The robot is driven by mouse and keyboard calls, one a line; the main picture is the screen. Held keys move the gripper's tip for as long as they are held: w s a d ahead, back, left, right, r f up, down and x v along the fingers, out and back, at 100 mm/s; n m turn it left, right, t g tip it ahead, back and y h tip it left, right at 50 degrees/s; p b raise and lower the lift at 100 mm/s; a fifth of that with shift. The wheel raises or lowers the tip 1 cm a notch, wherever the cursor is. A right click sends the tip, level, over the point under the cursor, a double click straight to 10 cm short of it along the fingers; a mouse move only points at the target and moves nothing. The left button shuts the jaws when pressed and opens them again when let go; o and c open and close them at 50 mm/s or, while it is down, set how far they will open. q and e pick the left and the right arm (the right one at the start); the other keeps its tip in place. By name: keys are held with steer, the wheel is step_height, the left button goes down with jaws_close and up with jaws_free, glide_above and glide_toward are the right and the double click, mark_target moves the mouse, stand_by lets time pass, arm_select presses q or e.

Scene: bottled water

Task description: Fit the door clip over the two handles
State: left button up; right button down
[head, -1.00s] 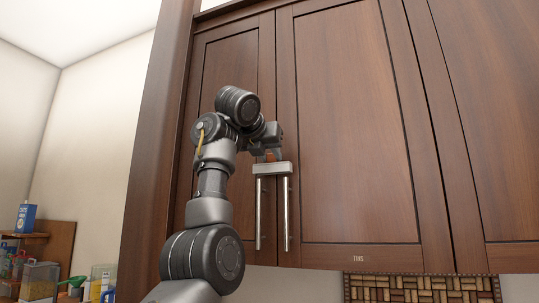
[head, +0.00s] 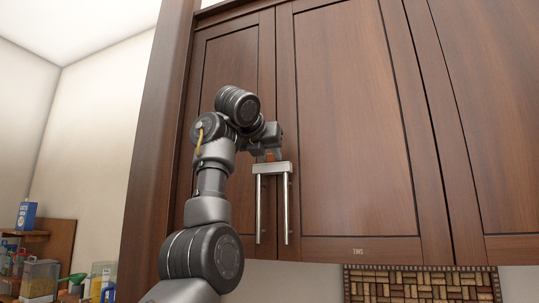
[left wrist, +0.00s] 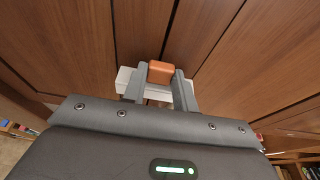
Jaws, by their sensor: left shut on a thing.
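The door clip is a pale grey bar (head: 273,168) with an orange grip block (left wrist: 160,71). My left gripper (head: 268,153) is shut on the orange block, with one finger on each side of it in the left wrist view (left wrist: 160,86). The two handles are upright steel bars, the left handle (head: 258,212) and the right handle (head: 286,212), on neighbouring brown doors. The clip lies level across the upper part of both handles and hides their tops. I cannot tell how deeply it sits on them. My right gripper is not in view.
The tall brown cabinet doors (head: 355,130) fill the middle and right. At the lower left, a wooden shelf (head: 60,250) holds a blue carton (head: 27,216) and several containers. The space around the handles is clear.

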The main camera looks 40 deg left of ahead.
arm_select(q)
steer(key=shift+f+b, duration=0.9)
steer(key=shift+f, duration=0.1)
steer(key=o, duration=1)
steer(key=shift+r, duration=0.1)
steer(key=shift+c, duration=0.2)
steer(key=shift+s, duration=0.1)
steer(key=shift+s+d, duration=0.15)
steer(key=shift+s, duration=0.05)
steer(key=b+v, duration=0.3)
steer(key=v, duration=0.7)
steer(key=shift+b, duration=0.3)
steer(key=shift+r, duration=0.1)
